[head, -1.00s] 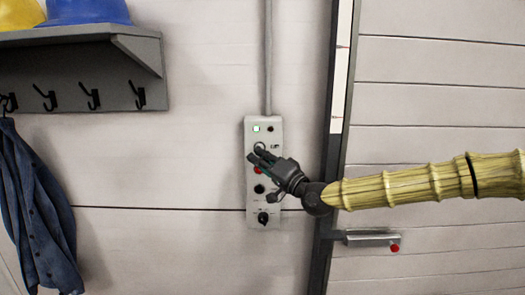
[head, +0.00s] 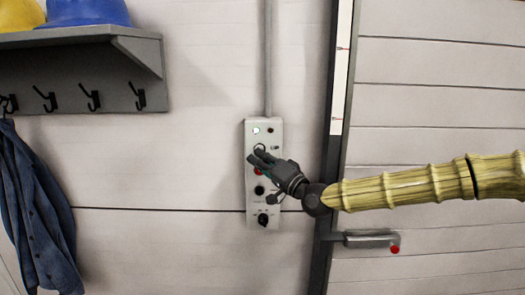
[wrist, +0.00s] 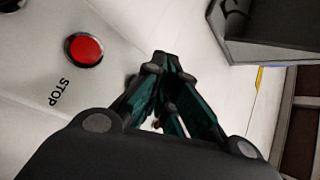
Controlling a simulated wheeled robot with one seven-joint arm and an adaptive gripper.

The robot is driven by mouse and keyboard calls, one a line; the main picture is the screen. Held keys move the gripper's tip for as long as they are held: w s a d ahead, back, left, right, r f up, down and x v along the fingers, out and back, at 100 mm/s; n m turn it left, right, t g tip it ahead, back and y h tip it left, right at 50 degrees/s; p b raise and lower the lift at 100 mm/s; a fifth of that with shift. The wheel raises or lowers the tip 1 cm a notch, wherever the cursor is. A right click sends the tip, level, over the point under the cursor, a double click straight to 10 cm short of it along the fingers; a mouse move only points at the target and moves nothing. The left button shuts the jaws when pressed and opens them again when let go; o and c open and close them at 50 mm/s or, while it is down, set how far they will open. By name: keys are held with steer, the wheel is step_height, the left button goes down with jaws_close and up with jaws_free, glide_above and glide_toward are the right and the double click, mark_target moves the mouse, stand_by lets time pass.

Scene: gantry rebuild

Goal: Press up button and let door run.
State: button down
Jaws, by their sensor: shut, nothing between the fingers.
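The grey control box (head: 263,215) is on the wall left of the door frame. Its upper round button (head: 260,148) shows just above my fingertips, partly covered. The red STOP button (head: 257,171) sits lower, partly behind my gripper; it shows clearly in the wrist view (wrist: 84,49) beside the word STOP. A small lamp (head: 256,130) at the top of the box looks whitish. My gripper (head: 256,159) is shut and empty, in front of the box between these buttons. Whether the fingertips touch the box is unclear. The panelled door (head: 430,105) is at right.
A black button (head: 259,190) and a dark rotary knob (head: 263,218) are lower on the box. A grey hook shelf (head: 90,75) with helmets and a blue jacket (head: 38,210) is at left. A latch (head: 370,239) with a red end is on the door.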

steer(key=shift+w+f+b, duration=0.1)
steer(key=shift+w+b, duration=0.25)
steer(key=shift+b, duration=0.2)
